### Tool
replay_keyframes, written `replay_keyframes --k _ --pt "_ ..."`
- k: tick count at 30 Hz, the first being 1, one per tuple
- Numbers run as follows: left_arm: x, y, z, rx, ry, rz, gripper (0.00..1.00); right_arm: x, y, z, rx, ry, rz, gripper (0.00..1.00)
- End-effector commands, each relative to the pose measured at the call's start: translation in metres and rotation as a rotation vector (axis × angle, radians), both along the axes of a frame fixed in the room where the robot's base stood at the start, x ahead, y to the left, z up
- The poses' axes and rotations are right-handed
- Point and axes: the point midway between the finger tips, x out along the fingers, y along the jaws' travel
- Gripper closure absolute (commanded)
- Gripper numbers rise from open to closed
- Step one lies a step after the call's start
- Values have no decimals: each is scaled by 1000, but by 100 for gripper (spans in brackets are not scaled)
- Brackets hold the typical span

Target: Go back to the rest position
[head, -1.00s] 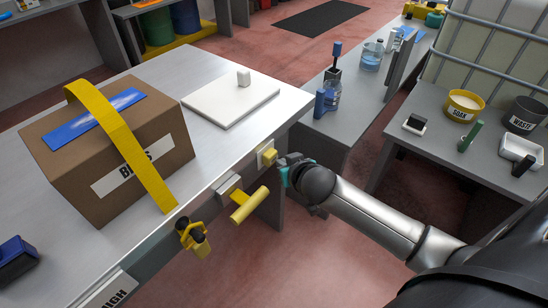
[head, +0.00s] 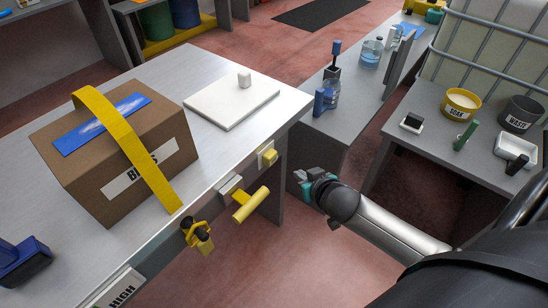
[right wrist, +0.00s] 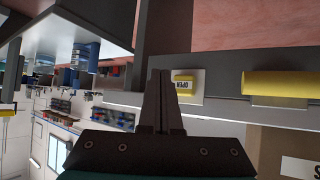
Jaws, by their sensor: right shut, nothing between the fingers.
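My right gripper (head: 300,177) is shut and empty in the head view, in the air just right of the metal table's front edge. It is apart from the small yellow block (head: 270,157) on that edge. In the right wrist view its fingers (right wrist: 160,78) are together, and the yellow block (right wrist: 183,83) shows behind them, marked OPEN. A yellow handle (head: 251,204) sticks out from the table front, and it also shows in the right wrist view (right wrist: 277,85). My left gripper is not in view.
A brown box (head: 115,160) with a yellow strap and a white board (head: 232,104) lie on the metal table (head: 185,75). Red floor (head: 310,240) is free below my arm.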

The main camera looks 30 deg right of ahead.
Motion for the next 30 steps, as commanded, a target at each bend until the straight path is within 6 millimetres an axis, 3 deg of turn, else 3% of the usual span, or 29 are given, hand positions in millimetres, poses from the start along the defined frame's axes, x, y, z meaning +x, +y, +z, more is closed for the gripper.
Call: replay_keyframes --k 23,26,30 --pt "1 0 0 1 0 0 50 -1 -1 -5 -3 8 -1 100" --pt "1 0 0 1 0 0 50 -10 -3 -27 -12 50 -2 100" --pt "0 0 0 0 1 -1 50 -41 -7 -90 -36 174 5 100"
